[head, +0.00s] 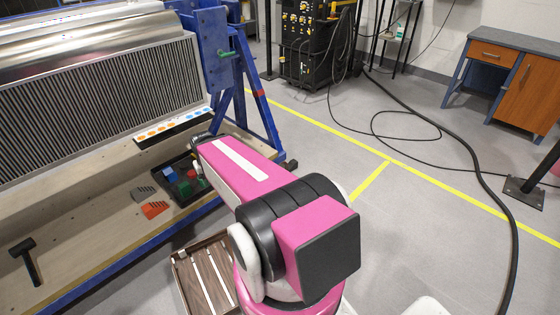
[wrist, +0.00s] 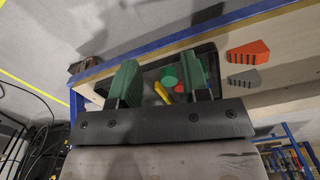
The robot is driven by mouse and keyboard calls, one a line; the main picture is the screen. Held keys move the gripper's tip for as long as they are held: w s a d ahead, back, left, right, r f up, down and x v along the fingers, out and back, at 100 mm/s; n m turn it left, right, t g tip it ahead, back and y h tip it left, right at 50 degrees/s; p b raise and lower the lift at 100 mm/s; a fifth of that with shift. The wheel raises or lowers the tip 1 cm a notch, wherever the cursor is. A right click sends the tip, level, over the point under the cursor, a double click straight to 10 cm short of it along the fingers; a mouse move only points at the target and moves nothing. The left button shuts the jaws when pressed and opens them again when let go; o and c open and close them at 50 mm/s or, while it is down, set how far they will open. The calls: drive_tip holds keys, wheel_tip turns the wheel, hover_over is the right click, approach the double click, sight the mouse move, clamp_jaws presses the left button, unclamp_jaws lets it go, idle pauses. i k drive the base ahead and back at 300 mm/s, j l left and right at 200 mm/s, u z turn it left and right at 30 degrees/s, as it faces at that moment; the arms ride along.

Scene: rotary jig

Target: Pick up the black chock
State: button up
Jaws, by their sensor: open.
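The black chock (head: 145,192), a dark grey ridged wedge, lies on the pale wooden bench shelf (head: 95,218) beside an orange-red ridged chock (head: 155,209). In the wrist view the dark chock (wrist: 243,79) lies to the right of my gripper (wrist: 160,78), below the orange-red chock (wrist: 248,51). My gripper's green-padded jaws are apart with nothing held between them. They are over the dark tray of coloured blocks, away from the chock. In the head view my arm hides most of the gripper.
The dark tray (head: 182,202) holds several coloured blocks, right of the chocks. A black mallet (head: 25,257) lies on the shelf at left. A blue frame (head: 236,75) with a ribbed metal piece stands above the shelf. A brown slatted tray (head: 180,275) is low in front.

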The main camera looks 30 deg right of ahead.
sight(293, 163)
drive_tip(key=l+u, duration=0.15)
drive_tip(key=l, duration=0.75)
drive_tip(key=l+u, duration=0.15)
drive_tip(key=l, duration=0.75)
drive_tip(key=k+l+u, duration=0.15)
drive_tip(key=l, duration=1.35)
drive_tip(key=k+l, duration=0.15)
drive_tip(key=l, duration=1)
drive_tip(key=k, duration=0.05)
